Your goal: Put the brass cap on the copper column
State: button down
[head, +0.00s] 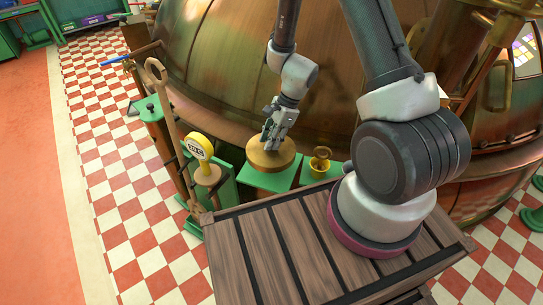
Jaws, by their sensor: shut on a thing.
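A wide, flat, round brass-coloured piece (287,158), which I take for the brass cap, lies level over a green block (262,182). My gripper (268,143) points down at its top centre and is shut; the fingers hide what they grip, likely a knob of the cap. I cannot tell whether the cap touches the block. No copper column stands out clearly; a small copper-coloured piece with a ring top (320,160) sits on another green block to the right.
A big copper kettle (210,50) rises close behind the gripper. A yellow dial (199,147) and a tall wooden paddle (160,90) stand to the left. A dark plank deck (270,240) lies in front. The checkered floor (110,150) at left is clear.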

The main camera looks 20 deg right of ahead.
aim_at(271, 152)
jog(key=shift+f, duration=3.15)
jog(key=shift+f, duration=0.1)
jog(key=c, duration=1.2)
grip_release()
jog(key=shift+o, duration=0.2)
